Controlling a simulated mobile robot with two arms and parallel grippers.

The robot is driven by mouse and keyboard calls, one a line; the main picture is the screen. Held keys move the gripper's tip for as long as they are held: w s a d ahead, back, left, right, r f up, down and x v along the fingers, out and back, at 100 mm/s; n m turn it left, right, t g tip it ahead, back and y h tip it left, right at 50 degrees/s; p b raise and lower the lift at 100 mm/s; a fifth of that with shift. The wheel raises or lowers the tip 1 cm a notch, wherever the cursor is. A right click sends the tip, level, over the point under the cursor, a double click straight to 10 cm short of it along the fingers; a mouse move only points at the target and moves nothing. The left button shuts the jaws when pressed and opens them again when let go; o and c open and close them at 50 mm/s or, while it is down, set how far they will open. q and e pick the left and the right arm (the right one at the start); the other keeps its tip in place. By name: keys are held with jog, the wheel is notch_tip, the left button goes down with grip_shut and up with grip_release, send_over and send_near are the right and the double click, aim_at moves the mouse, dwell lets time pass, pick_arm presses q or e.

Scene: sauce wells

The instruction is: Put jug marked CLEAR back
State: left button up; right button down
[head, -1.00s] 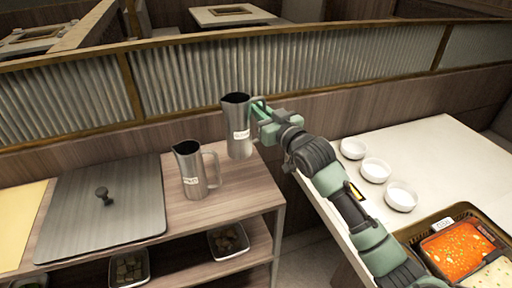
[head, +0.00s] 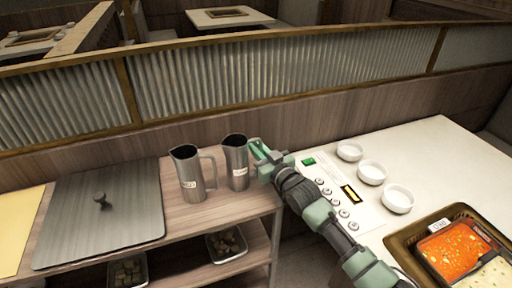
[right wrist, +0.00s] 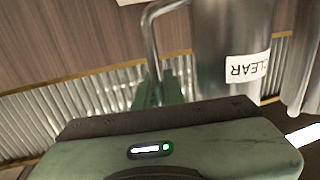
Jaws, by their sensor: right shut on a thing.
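The jug marked CLEAR (head: 236,165) is a steel jug at the right end of the wooden cart top in the head view. It is upright and appears to be on or just above the surface; I cannot tell which. In the right wrist view its label (right wrist: 247,67) reads CLEAR. My right gripper (head: 258,152) is shut on its handle (right wrist: 151,50), from the right side. A second steel jug (head: 190,175) with a label stands just left of it, with a small gap between them. My left gripper is not in view.
A dark lid-like board with a knob (head: 100,215) covers the cart's left part. Bins (head: 226,246) sit on the shelf below.

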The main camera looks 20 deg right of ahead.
jog(key=c, duration=1.5)
grip_release()
jog(key=b+v, duration=0.1)
jog(key=v, duration=1.1)
